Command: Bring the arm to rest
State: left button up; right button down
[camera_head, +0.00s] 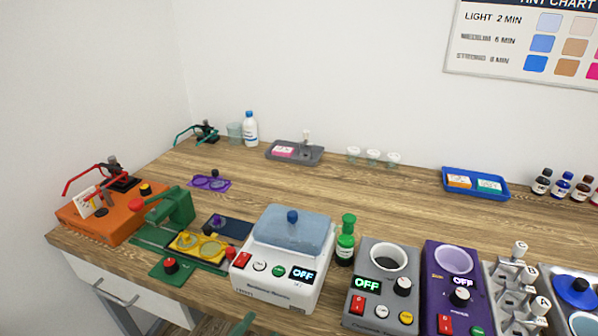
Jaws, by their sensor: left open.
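A small green piece, which looks like the tip of my left gripper (241,325), shows at the bottom edge in front of the table. The rest of it and its arm are out of the frame. It is open, and I see nothing held in it. It is below the front of the white machine with the blue lid (291,232), apart from the things on the table. My right gripper is not in view.
The wooden table (330,180) holds an orange unit (108,224), a green press (172,208), a grey heater (382,290), a purple heater (455,290) and a green bottle (345,240). Trays, cups and bottles stand at the back. The table's middle is mostly clear.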

pick_arm(q)
jog(key=s+a+f+n+g+y, duration=0.4)
jog(key=s+a+f+n+y, duration=0.1)
jog(key=s+f, duration=0.5)
jog(key=s+a+f+n+g+y, duration=0.4)
jog(key=s+a+f+n, duration=0.3)
jog(key=f, duration=0.6)
jog(key=s+n, duration=0.2)
jog(key=s, duration=0.1)
jog(key=shift+s+a+y+p, duration=0.2)
jog(key=shift+a+y+p, duration=0.1)
jog(key=shift+y+p, duration=0.1)
jog(key=shift+r, duration=0.1)
